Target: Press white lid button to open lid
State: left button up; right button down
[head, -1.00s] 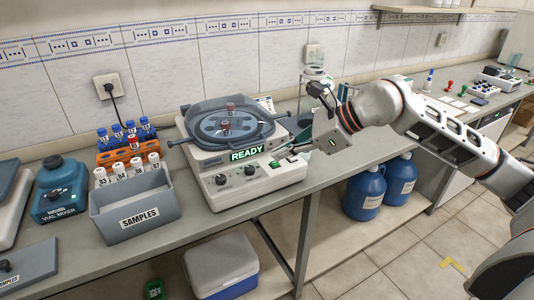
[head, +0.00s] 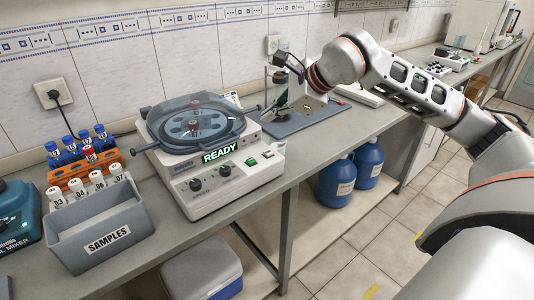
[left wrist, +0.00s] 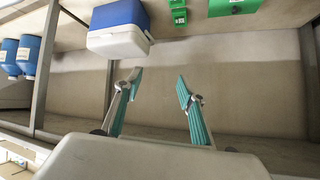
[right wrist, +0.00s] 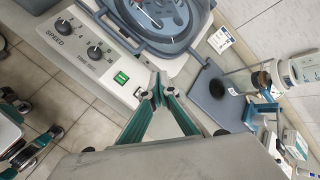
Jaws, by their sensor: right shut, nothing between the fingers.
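The centrifuge (head: 225,195) stands on the bench with its display reading READY. Its clear blue-tinted lid (head: 165,133) appears to lie down over the rotor, which holds a red-capped tube. On the sloped front panel are a green switch (head: 250,161) and, to its right, a small pale button (head: 267,153). My right gripper (head: 283,101) is up behind and right of the centrifuge, apart from it. In the right wrist view the shut, empty fingertips (right wrist: 157,94) overlap the panel's edge beside the green switch (right wrist: 121,78). My left gripper (left wrist: 160,78) is open and empty, below the bench.
A grey SAMPLES box (head: 105,230) and an orange rack (head: 85,170) of tubes stand left of the centrifuge. A stand on a dark base (head: 310,120) is to its right. Blue jugs (head: 337,183) and a cooler (head: 200,270) sit below the bench.

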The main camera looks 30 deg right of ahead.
jog(key=b, duration=0.4)
send_over(270, 153)
notch_tip(270, 153, down, 7)
jog(key=shift+r, duration=0.2)
jog(key=shift+f+b, duration=0.5)
jog(key=shift+f, duration=0.2)
pick_arm(q)
jog(key=f, duration=0.2)
jog(key=a+f, duration=0.1)
jog(key=shift+w, duration=0.4)
jog(key=shift+f, duration=0.15)
pick_arm(e)
jog(key=shift+f+b, duration=0.3)
jog(key=shift+f, duration=0.2)
pick_arm(q)
jog(key=shift+s+f, duration=0.35)
jog(key=shift+f, duration=0.15)
